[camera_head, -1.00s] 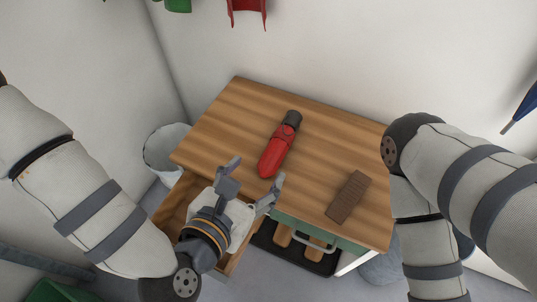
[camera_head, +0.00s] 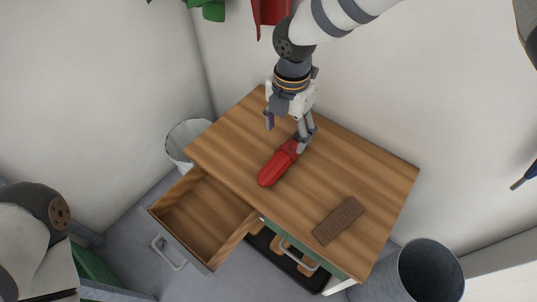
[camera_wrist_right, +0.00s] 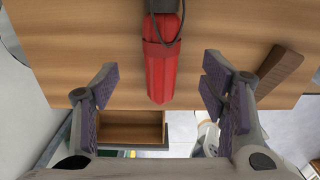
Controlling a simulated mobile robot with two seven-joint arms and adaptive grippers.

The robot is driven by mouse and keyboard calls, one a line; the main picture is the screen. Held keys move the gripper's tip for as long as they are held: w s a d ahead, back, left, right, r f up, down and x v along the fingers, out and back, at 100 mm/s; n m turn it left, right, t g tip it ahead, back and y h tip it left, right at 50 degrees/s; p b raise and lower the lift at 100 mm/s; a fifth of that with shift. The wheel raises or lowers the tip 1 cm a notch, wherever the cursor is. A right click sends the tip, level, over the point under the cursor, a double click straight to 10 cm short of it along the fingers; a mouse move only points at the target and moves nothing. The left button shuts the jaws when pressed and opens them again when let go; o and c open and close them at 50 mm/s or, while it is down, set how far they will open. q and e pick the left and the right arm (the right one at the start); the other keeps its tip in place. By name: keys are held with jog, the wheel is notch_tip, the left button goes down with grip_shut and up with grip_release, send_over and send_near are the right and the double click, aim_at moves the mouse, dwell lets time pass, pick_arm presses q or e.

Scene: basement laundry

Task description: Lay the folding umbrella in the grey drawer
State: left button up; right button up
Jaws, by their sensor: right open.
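The red folding umbrella (camera_head: 276,166) lies on the wooden worktop; its dark handle end is partly hidden by my right gripper in the head view. My right gripper (camera_head: 288,132) reaches down over that end with its fingers apart. In the right wrist view the umbrella (camera_wrist_right: 160,65) lies between and beyond the open fingers (camera_wrist_right: 160,95), with a dark strap and handle at the top. The grey drawer (camera_head: 184,252) is pulled out at the worktop's front left, and its wooden inside looks empty. My left gripper is out of view.
A brown ribbed block (camera_head: 339,221) lies on the worktop's right. A green-fronted drawer (camera_head: 318,263) with a handle is beside the grey one, above a black tray (camera_head: 263,243). A white bin (camera_head: 181,137) stands left, a grey bin (camera_head: 428,272) right.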

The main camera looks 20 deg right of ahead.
aim_at(286, 150)
notch_tip(286, 150, down, 9)
jog(key=shift+s+r+b, duration=0.1)
jog(key=shift+r+b, duration=0.1)
jog(key=shift+b, duration=0.45)
jog(key=c, duration=1.5)
